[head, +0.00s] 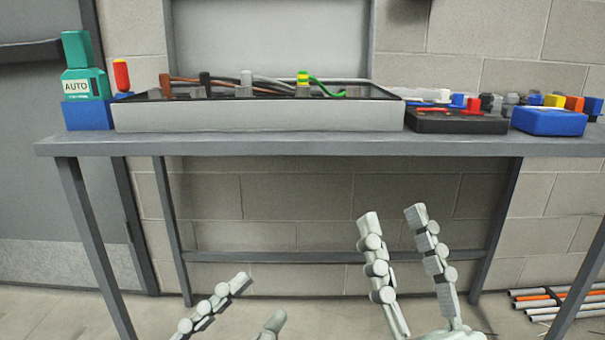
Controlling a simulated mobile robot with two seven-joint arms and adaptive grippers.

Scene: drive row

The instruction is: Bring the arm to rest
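My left gripper (259,300) shows at the bottom of the head view, below and in front of the table, with its two fingers apart and nothing between them. My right gripper (392,216) is further right and higher in the picture, its fingers pointing up, apart and empty. Both grippers appear below the level of the grey tabletop (300,146) and touch nothing that I can see. The palm of the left gripper and most of both arms are out of view.
On the table stand a green bottle labelled AUTO (85,84) in a blue holder, a red-handled tool (121,76), a grey tray (260,118) with wires, a black tray (455,122) and a blue bin (548,121). Pipes (545,302) lie on the floor at right.

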